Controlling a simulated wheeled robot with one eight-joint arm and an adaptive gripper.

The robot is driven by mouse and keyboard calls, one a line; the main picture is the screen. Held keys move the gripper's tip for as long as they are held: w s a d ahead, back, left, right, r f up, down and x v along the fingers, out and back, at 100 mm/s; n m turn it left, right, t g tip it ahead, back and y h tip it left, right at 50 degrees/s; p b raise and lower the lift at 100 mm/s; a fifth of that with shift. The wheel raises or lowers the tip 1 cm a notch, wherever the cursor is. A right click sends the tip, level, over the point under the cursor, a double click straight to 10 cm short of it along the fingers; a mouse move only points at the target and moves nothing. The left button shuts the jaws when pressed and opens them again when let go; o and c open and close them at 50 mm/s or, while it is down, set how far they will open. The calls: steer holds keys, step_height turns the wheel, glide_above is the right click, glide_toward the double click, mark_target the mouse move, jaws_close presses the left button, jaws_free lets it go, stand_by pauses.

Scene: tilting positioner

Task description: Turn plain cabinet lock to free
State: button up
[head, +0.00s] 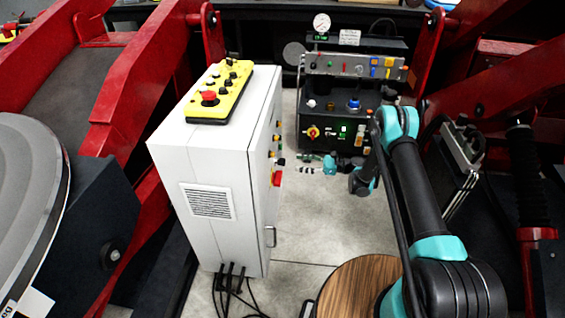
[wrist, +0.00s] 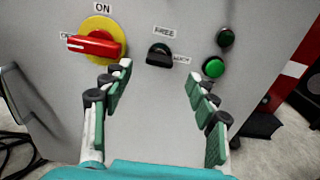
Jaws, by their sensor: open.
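The plain white-grey cabinet (head: 215,180) stands left of centre in the head view, its control face turned right toward my gripper (head: 305,170). In the wrist view, a black selector knob (wrist: 159,55) sits on that face. A label that seems to read FREE (wrist: 164,33) is above it, and a label that looks like LOCK (wrist: 181,58) is at its right. The knob's handle looks roughly level, on the LOCK side. My gripper (wrist: 156,84) is open and empty; its fingers spread below and either side of the knob, apart from it.
A red rotary switch on a yellow disc (wrist: 97,44) is left of the knob; a green button (wrist: 213,68) and a darker one (wrist: 225,38) are right. A yellow button box (head: 219,92) tops the cabinet. A black control unit (head: 335,118) stands behind. Cables lie below.

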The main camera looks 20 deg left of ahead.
mark_target(283, 161)
steer(key=x, duration=0.8)
steer(key=shift+s+a, duration=0.1)
steer(key=shift+a, duration=0.2)
steer(key=shift+c, duration=0.3)
steer(key=c, duration=1.1)
